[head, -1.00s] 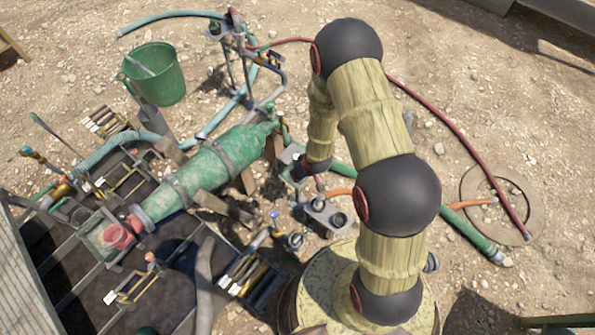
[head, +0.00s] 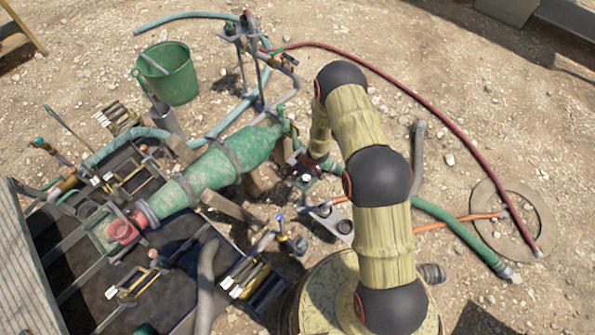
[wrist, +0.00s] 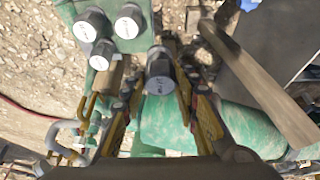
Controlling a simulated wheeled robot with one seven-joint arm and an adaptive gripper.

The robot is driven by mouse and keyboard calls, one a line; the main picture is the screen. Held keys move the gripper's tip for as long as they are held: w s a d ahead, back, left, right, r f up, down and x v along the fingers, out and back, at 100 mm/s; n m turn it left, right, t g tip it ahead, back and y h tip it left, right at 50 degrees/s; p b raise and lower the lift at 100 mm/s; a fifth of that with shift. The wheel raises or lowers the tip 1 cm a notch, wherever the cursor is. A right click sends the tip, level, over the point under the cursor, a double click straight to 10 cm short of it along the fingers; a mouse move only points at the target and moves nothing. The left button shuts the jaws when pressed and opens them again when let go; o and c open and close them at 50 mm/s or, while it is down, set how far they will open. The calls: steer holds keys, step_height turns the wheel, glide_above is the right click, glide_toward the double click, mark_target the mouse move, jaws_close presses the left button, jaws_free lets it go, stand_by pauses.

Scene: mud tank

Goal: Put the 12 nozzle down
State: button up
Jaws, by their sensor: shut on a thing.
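In the wrist view my gripper (wrist: 160,105) is shut on a nozzle (wrist: 159,73) with a dark grey side and a pale round top. The mark on its top is too small to read surely. The held nozzle is right beside a green rack (wrist: 135,47), at its lower right corner; I cannot tell whether it touches it. Several similar white-topped nozzles (wrist: 102,55) stand in that rack.
The large green tank (head: 215,167) lies left of my arm; its green surface also fills the lower wrist view (wrist: 215,128). A wooden beam (wrist: 262,85) slants close to the gripper's right. Hose stands (head: 245,60) rise behind. A green bucket (head: 166,74) is farther left.

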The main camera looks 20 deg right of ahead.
steer(key=shift+w+d+f+b, duration=0.45)
steer(key=shift+w+f, duration=0.55)
steer(key=shift+f, duration=0.6)
steer(key=shift+w+d+f+b, duration=0.2)
steer(key=shift+w+f+b, duration=0.3)
steer(key=shift+w+f, duration=0.8)
steer(key=shift+w+d+f+b, duration=0.45)
steer(key=shift+w+f, duration=0.3)
steer(key=shift+f, duration=1.1)
steer(key=shift+a+f, duration=0.1)
steer(key=shift+f, duration=0.1)
steer(key=o, duration=1.2)
steer(key=shift+c, duration=0.2)
